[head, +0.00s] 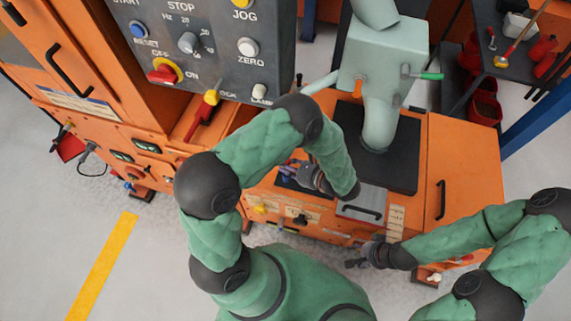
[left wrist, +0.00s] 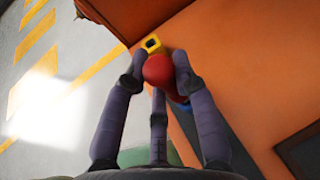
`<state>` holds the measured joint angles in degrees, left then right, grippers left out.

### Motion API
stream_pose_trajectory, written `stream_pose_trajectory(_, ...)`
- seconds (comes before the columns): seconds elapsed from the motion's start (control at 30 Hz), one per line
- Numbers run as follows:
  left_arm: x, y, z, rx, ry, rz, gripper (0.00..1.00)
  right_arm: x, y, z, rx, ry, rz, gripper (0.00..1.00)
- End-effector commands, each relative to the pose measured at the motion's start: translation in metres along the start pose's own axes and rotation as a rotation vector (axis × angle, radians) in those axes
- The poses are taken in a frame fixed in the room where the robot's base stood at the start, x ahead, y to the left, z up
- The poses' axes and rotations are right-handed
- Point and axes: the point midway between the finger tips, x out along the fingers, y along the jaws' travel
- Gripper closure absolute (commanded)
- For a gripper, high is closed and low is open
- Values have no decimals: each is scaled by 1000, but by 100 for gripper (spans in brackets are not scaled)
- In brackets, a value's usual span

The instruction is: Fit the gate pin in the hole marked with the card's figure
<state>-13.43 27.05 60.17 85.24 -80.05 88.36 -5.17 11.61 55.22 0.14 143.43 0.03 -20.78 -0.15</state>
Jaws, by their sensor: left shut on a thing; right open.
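My left gripper (head: 287,172) is over the orange machine's top, near a dark recess beside the grey-lidded hatch. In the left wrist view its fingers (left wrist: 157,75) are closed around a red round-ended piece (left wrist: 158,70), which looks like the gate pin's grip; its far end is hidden. A yellow piece with a dark square centre (left wrist: 152,45) lies just beyond, and a bit of blue shows beside the right finger. My right gripper (head: 358,256) is open and empty in front of the machine's front edge. The card's figure and hole marks are too small to read.
A grey control panel (head: 205,45) with knobs overhangs at upper left. A pale green spout (head: 378,75) stands on a black plate. The hatch lid (head: 362,203) has a black handle. A dark shelf (head: 515,50) stands at upper right.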

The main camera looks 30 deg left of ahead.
Motion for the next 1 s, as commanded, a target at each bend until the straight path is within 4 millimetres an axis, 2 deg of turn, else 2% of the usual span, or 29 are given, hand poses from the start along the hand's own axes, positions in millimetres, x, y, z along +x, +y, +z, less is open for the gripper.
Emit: stream_pose_trajectory(1.0, 9, 1, -20, 1, 0, 0, 100, 6, 2, 0, 0, 0, 0, 53)
